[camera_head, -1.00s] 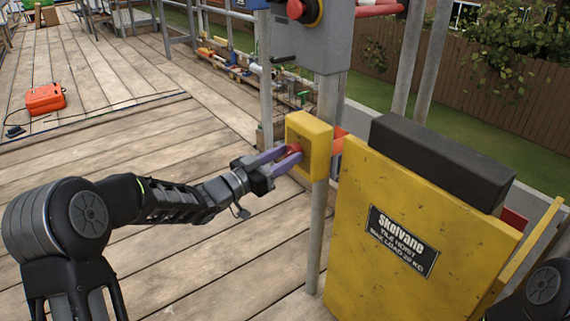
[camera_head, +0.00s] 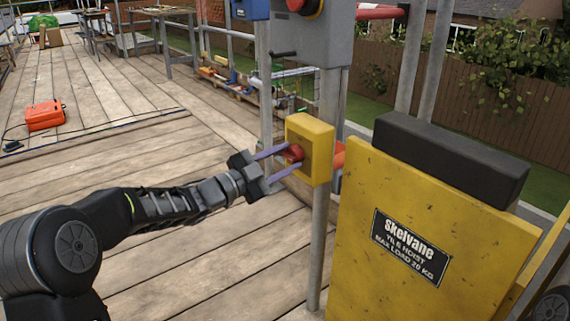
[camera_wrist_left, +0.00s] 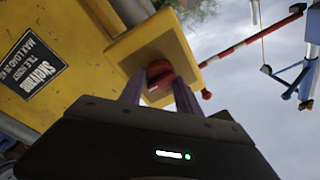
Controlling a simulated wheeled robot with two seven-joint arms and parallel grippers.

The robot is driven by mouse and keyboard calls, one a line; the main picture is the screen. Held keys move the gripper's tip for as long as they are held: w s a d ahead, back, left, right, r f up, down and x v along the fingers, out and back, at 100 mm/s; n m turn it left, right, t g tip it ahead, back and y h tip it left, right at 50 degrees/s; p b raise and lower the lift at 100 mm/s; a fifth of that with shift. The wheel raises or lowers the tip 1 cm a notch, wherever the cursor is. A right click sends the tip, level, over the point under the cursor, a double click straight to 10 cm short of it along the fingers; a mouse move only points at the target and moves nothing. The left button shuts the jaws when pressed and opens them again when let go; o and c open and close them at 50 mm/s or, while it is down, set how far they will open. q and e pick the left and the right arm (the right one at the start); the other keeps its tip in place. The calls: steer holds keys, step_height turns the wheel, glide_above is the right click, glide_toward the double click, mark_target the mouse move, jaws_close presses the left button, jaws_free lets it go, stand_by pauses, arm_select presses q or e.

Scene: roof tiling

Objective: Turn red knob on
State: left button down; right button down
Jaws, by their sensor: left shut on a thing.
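The red knob (camera_head: 293,153) sits on the front of a small yellow box (camera_head: 318,150) fixed to a grey post. My left gripper (camera_head: 293,158) reaches it from the left, its two purple fingers on either side of the knob, one above the other in the head view. It is shut on the knob. In the left wrist view the knob (camera_wrist_left: 160,73) shows between the fingertips (camera_wrist_left: 159,84), with the yellow box (camera_wrist_left: 148,45) behind it. The fingers partly hide the knob's sides. My right gripper is not in view.
A yellow hoist panel (camera_head: 350,290) labelled Skelvane, with a black pad (camera_head: 450,160) on top, stands close right of the knob box. A grey box (camera_head: 318,45) with a red button is above. Wooden deck lies open at left, with an orange case (camera_head: 45,115).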

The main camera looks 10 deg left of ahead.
arm_select(q)
steer(key=shift+m, duration=0.3)
steer(key=c, duration=0.9)
jaws_free()
steer(key=shift+o, duration=0.2)
steer(key=shift+s+a, duration=0.4)
steer(key=p+v, duration=0.2)
steer(key=v, duration=0.4)
steer(key=shift+s+a+f, duration=0.15)
steer(key=shift+s+a, duration=0.05)
steer(key=shift+s, duration=0.1)
